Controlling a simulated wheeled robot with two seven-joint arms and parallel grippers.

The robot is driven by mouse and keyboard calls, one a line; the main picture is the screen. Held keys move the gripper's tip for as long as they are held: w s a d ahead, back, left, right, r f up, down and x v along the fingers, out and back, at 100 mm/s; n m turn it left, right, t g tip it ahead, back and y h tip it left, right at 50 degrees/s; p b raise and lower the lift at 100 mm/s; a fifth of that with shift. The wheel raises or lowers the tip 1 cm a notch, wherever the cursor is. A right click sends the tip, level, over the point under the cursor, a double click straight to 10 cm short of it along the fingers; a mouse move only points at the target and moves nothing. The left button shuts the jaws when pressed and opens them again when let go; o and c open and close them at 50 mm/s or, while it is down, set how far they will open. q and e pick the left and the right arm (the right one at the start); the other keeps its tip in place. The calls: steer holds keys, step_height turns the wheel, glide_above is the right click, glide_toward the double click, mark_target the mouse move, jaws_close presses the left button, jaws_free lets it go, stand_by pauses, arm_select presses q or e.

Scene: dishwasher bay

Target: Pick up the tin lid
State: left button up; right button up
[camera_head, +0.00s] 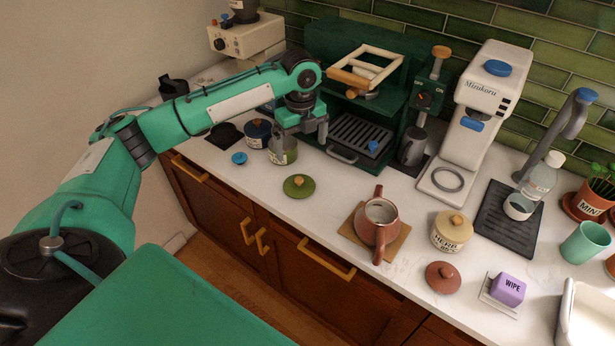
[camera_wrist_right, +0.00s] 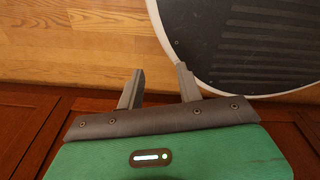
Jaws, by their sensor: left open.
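A round olive-green lid (camera_head: 299,185) with a wooden knob lies on the white counter. An olive-grey labelled tin (camera_head: 283,152) stands just behind it, partly hidden by my left gripper. Two other lids lie loose: a small blue one (camera_head: 239,158) to the left and a red-brown one (camera_head: 442,277) near the front right. I cannot tell for sure which is the tin lid. My left gripper (camera_head: 300,138) is open, fingers pointing down at the tin, behind the green lid. My right gripper (camera_wrist_right: 159,78) is open and empty, over the floor beside dark wood fronts.
A cream herb jar (camera_head: 452,231) stands further right. The counter around the green lid is clear.

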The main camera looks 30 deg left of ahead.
arm_select(q)
steer(key=p, duration=0.1)
glide_above(299, 179)
steer(key=f, duration=0.5)
steer(key=shift+s+d+f, duration=0.1)
steer(key=shift+d+f, duration=0.2)
steer(key=shift+f, duration=0.1)
step_height(299, 179, down, 3)
steer(key=shift+a+r+p, duration=0.1)
steer(key=shift+p, duration=0.6)
steer(key=f, duration=0.1)
steer(key=f+p, duration=0.1)
steer(key=f, duration=0.1)
steer(key=shift+a+f, duration=0.25)
steer(key=shift+f, duration=0.45)
steer(key=c, duration=0.8)
steer(key=shift+c, duration=0.3)
arm_select(e)
steer(key=s+r, duration=0.3)
steer(key=s, duration=0.1)
steer(key=shift+d+r, duration=0.2)
steer(key=shift+r, duration=0.15)
